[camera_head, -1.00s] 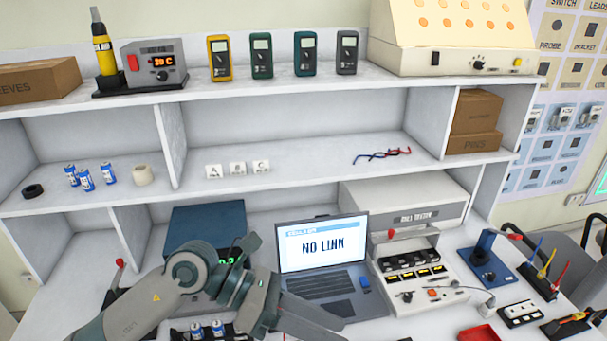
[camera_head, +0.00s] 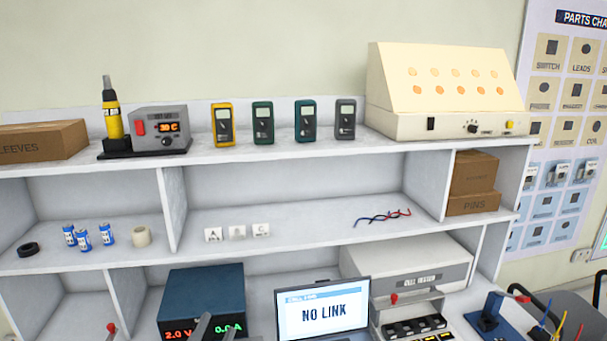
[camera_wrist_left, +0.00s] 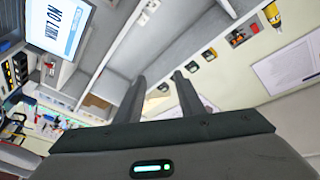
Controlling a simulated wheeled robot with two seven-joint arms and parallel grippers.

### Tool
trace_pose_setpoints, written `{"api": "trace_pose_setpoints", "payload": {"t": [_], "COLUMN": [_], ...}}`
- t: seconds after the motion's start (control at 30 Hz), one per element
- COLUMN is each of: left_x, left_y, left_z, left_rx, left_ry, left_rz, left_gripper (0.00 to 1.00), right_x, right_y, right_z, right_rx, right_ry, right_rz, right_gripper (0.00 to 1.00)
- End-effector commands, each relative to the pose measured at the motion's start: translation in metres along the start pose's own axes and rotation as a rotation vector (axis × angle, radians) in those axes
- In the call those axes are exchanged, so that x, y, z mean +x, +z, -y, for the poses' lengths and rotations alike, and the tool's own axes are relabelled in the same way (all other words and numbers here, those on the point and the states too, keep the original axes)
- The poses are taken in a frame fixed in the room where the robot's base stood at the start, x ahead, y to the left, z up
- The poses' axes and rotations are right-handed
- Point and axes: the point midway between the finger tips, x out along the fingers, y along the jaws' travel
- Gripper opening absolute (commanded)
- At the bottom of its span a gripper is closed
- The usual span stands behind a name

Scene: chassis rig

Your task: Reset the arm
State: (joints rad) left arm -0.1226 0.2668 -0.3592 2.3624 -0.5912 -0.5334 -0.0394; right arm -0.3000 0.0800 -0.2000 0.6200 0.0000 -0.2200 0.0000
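My left gripper (camera_head: 216,328) shows only as two grey finger tips at the bottom edge of the head view, in front of the power supply (camera_head: 203,292). The rest of the left arm is out of that view. In the left wrist view the two dark fingers of the left gripper (camera_wrist_left: 159,82) stand apart with nothing between them. They point up toward the shelf unit, which appears tilted there. My right gripper and right arm are in neither view.
A laptop (camera_head: 322,312) reading "NO LINK" stands right of the power supply. A white shelf unit (camera_head: 290,155) spans the back, bearing several meters and a soldering station (camera_head: 160,129). Batteries (camera_head: 83,243) stand on the middle shelf. Free air lies before the shelves.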

Motion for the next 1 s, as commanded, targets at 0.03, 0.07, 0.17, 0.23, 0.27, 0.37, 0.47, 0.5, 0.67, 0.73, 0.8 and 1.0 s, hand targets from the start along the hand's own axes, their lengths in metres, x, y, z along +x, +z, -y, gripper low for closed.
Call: {"api": "trace_pose_setpoints", "payload": {"t": [0.03,0.07,0.17,0.23,0.27,0.37,0.47,0.5,0.67,0.73,0.8,1.0], "left_x": [-0.013,-0.021,-0.055,-0.084,-0.097,-0.146,-0.191,-0.206,-0.259,-0.278,-0.297,-0.34], "left_y": [0.029,0.045,0.094,0.124,0.135,0.166,0.184,0.189,0.199,0.2,0.201,0.203], "left_z": [-0.009,-0.014,-0.035,-0.051,-0.059,-0.082,-0.102,-0.108,-0.127,-0.133,-0.138,-0.153], "left_rx": [-0.054,-0.085,-0.183,-0.245,-0.27,-0.345,-0.405,-0.422,-0.478,-0.497,-0.513,-0.551], "left_ry": [0.027,0.044,0.105,0.151,0.172,0.243,0.309,0.33,0.407,0.436,0.463,0.531], "left_rz": [0.109,0.174,0.383,0.522,0.582,0.77,0.926,0.976,1.137,1.194,1.247,1.371], "left_gripper": [0.35,0.35,0.35,0.35,0.35,0.35,0.35,0.35,0.35,0.35,0.35,0.35], "right_x": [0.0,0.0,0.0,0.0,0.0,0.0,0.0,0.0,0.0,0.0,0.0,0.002], "right_y": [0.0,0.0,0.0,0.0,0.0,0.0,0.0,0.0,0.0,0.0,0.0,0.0], "right_z": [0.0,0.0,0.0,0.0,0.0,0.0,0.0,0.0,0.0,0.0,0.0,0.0], "right_rx": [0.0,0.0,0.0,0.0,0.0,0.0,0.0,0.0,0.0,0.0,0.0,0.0], "right_ry": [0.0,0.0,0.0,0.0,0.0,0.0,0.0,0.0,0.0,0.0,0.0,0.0], "right_rz": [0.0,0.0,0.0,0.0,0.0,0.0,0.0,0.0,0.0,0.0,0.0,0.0], "right_gripper": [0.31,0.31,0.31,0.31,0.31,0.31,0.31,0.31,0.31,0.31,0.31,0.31]}}
